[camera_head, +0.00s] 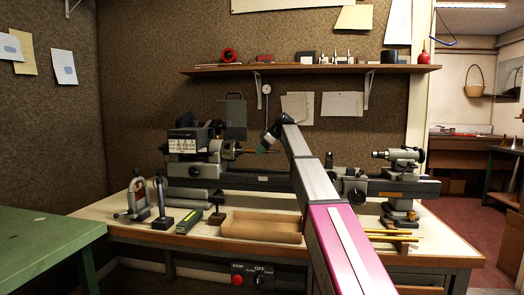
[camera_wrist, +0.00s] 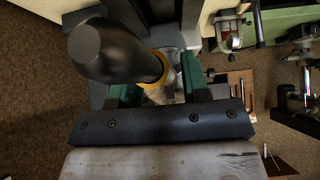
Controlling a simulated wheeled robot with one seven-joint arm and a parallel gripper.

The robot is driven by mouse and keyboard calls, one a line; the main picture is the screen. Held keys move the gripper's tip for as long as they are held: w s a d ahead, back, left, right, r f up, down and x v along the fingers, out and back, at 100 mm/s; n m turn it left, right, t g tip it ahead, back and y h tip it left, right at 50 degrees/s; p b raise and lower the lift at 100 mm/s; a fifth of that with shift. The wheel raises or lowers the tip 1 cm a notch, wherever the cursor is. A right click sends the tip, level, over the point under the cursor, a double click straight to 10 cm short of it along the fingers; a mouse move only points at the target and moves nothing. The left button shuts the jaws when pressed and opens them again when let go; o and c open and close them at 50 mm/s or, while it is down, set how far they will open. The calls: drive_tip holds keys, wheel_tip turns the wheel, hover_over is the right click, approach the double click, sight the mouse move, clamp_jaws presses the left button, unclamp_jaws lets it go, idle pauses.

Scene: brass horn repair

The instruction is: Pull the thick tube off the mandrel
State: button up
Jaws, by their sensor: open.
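In the head view my gripper (camera_head: 264,146) is at the lathe, just right of the headstock (camera_head: 192,145), with its green-tipped fingers toward it. A thin brass-coloured piece (camera_head: 243,150) shows between the headstock and my fingers. In the wrist view my gripper (camera_wrist: 158,92) is open, its green fingers apart. A yellow ring-like part, seemingly the thick tube (camera_wrist: 163,72), shows between or just beyond the fingers. A dark round-ended cylinder (camera_wrist: 112,50), possibly the mandrel, runs from the tube toward the camera and hides part of it. I cannot tell whether the fingers touch the tube.
An open wooden tray (camera_head: 262,228) lies on the bench below my arm. A stand (camera_head: 137,198) and a green-yellow tool (camera_head: 188,221) are left of it. The tailstock (camera_head: 349,188) is to the right. Brass rods (camera_head: 395,237) lie at the front right.

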clamp_jaws()
drive_tip(key=shift+d, duration=0.15)
drive_tip(key=s+d, duration=0.2)
drive_tip(key=d, duration=0.7)
drive_tip(key=s+d, duration=0.2)
drive_tip(key=d, duration=0.8)
drive_tip(key=shift+d, duration=0.2)
idle(2.5)
drive_tip(key=shift+r, duration=0.1)
idle(0.3)
drive_tip(key=s+r, duration=0.4)
drive_tip(key=shift+s+a+r, duration=0.4)
drive_tip(key=shift+a, duration=0.05)
idle(0.3)
